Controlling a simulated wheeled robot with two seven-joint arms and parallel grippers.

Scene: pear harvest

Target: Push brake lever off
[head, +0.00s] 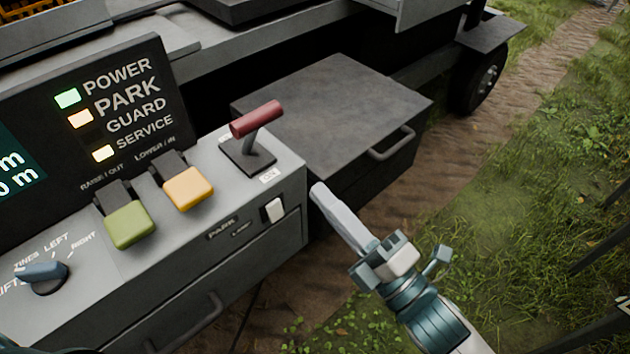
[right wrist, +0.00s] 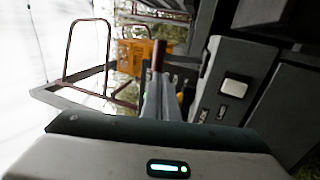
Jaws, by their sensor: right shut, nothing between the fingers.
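The brake lever (head: 257,119) has a dark red cylindrical handle on a grey stem. It rises from a dark base plate at the right end of the grey console, beside a small label that seems to read ON. My right gripper (head: 319,190) is shut and empty, to the right of the console and lower in the picture than the lever, apart from it. In the right wrist view my shut fingers (right wrist: 161,100) point forward, with a dark red upright piece (right wrist: 159,56), likely the lever handle, beyond their tips. My left gripper is not in view.
The console (head: 287,180) carries a green lever knob (head: 129,225), a yellow one (head: 188,188), a blue rotary knob (head: 42,278) and a white PARK rocker switch (head: 274,210). A panel (head: 150,70) shows lit lamps. A dark metal box (head: 340,105) with a handle stands behind.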

